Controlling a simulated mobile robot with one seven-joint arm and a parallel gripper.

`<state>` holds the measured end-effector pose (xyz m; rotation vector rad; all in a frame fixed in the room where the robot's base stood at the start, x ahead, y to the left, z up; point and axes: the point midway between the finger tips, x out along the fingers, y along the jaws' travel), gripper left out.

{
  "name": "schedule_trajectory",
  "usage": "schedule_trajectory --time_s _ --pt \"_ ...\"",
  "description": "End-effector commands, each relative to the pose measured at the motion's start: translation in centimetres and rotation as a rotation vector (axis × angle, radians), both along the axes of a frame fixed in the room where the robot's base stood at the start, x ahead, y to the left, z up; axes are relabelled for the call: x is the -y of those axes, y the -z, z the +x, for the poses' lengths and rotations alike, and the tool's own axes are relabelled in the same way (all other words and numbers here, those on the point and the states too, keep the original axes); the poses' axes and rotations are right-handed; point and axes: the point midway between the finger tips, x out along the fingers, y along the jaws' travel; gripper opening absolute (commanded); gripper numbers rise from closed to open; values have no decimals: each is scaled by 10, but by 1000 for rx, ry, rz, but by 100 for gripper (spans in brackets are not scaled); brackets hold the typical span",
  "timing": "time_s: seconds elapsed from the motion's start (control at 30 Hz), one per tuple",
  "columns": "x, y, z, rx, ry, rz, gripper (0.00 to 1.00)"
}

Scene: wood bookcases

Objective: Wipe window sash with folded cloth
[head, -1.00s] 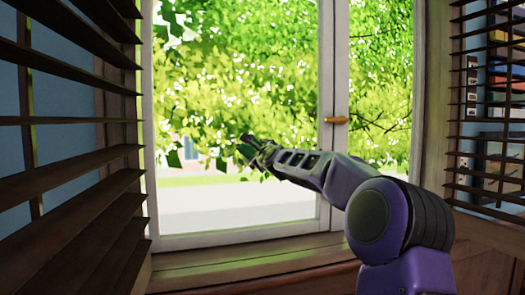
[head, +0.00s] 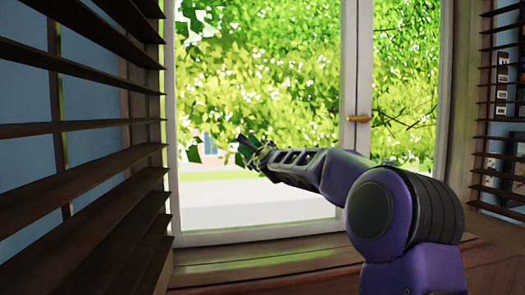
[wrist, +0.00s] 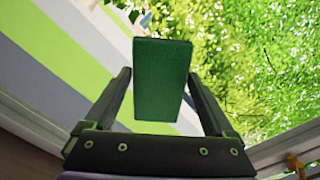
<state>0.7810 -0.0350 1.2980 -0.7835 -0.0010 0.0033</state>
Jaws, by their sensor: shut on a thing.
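The folded cloth is a dark green rectangular block (wrist: 161,88) between the two dark fingers of my gripper in the wrist view. My gripper (head: 248,148) is shut on it, with the cloth's far end reaching beyond the fingertips. In the head view the gripper is in front of the left window pane, and the cloth is too small and dark there to make out clearly. The white window sash (head: 262,235) frames the pane. The gripper appears apart from its rails, though its distance from the glass is hard to tell.
A brass-coloured window handle (head: 358,118) is on the centre stile, right of the gripper. Dark slatted shutters stand at the left (head: 100,170) and right (head: 497,187). A wooden sill (head: 250,262) runs below the sash and is clear.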

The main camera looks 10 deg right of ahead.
Motion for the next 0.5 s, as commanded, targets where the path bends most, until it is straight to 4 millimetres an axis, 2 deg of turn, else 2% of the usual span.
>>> schedule_trajectory --time_s 0.1,0.33,0.5 --pt "-13 -1 -1 -1 -4 -1 44" --pt "-18 -1 -1 0 -1 -2 44" --pt "-31 -2 -2 1 -1 -1 44"
